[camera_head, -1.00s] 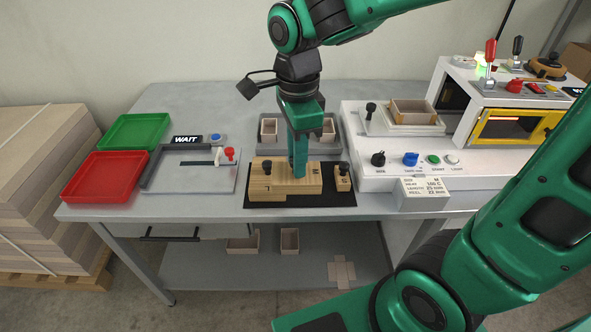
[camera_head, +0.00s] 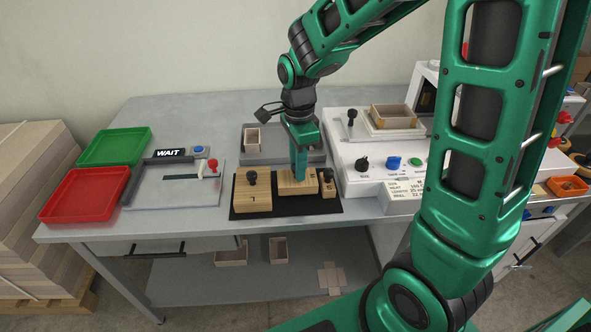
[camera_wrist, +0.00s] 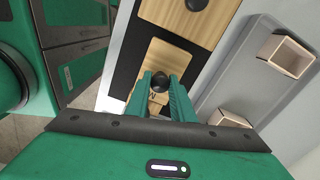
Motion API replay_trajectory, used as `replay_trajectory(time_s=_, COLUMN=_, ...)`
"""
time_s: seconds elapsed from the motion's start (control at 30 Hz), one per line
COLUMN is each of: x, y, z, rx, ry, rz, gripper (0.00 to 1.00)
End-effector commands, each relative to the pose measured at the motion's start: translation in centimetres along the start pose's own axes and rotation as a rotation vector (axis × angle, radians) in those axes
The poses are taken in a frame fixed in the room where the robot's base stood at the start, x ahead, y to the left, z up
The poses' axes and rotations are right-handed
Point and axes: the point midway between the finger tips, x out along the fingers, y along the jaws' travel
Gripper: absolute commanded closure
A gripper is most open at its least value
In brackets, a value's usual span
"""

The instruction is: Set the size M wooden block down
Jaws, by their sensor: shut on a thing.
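My gripper (camera_head: 300,176) points down and is shut on the knob of the size M wooden block (camera_head: 292,188), in the middle of the black mat (camera_head: 285,208). In the wrist view the fingers (camera_wrist: 161,86) close around the black knob, with the letter M on the block (camera_wrist: 166,56) beside it. The block looks level, at or very near the mat; I cannot tell whether it fully rests there. The larger L block (camera_head: 253,200) stands to its left, and the small block (camera_head: 327,190) to its right.
A grey tray (camera_head: 260,157) with small open boxes lies behind the mat. The white machine (camera_head: 375,165) stands close on the right. The WAIT fixture (camera_head: 150,192), red tray (camera_head: 84,194) and green tray (camera_head: 115,147) are left. My own arm covers much of the right side.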

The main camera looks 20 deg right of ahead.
Motion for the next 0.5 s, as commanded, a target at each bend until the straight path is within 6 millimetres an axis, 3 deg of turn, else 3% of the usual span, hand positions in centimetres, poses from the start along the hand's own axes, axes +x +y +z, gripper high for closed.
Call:
replay_trajectory(time_s=0.13, x=1.4, y=0.0, z=0.0, rx=0.001, ry=0.0, rz=0.0, gripper=1.0)
replay_trajectory(time_s=0.5, x=1.8, y=0.0, z=-0.1, rx=0.002, ry=0.0, rz=-0.001, gripper=1.0)
